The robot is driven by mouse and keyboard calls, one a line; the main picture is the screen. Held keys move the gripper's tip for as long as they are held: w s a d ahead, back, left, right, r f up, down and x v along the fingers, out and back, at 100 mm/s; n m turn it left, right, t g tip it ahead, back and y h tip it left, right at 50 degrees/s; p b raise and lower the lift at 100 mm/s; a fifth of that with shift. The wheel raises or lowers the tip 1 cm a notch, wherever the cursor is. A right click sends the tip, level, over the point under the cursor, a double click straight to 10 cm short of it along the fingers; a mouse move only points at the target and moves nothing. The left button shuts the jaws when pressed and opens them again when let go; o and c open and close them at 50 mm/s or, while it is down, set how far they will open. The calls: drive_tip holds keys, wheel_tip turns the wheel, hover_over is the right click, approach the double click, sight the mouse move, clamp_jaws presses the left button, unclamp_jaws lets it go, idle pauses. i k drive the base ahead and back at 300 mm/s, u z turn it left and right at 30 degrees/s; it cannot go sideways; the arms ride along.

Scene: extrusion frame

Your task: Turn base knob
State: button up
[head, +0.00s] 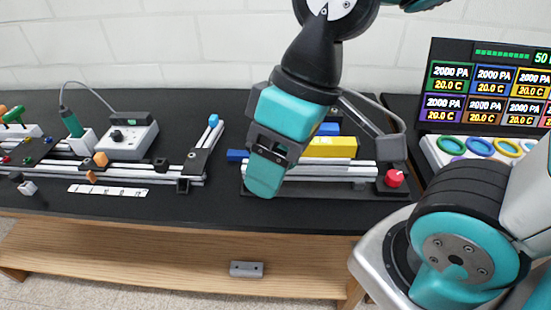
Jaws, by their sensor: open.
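Two knobs show in the head view. A black knob (117,136) sits on top of a light grey soldering station base (128,148) at the left. A red knob (394,178) stands on a dark block at the right end of the rail frame. Which one the task means is not marked. My gripper (267,163) is teal and black, open, and in the middle of the view. It hangs in front of the frame's left part and is apart from both knobs. It partly hides the frame and the parts on it.
A soldering iron (70,121) stands in its holder, its cable looping to the station. Aluminium rails (150,175) lie at the left, and a yellow block (329,147) sits on the frame. A display (487,85) stands at the right. The black table's front strip is mostly clear.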

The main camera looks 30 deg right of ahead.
sight(394, 178)
drive_tip(key=u, duration=0.1)
drive_tip(key=k, duration=0.25)
drive_tip(key=z, duration=1.25)
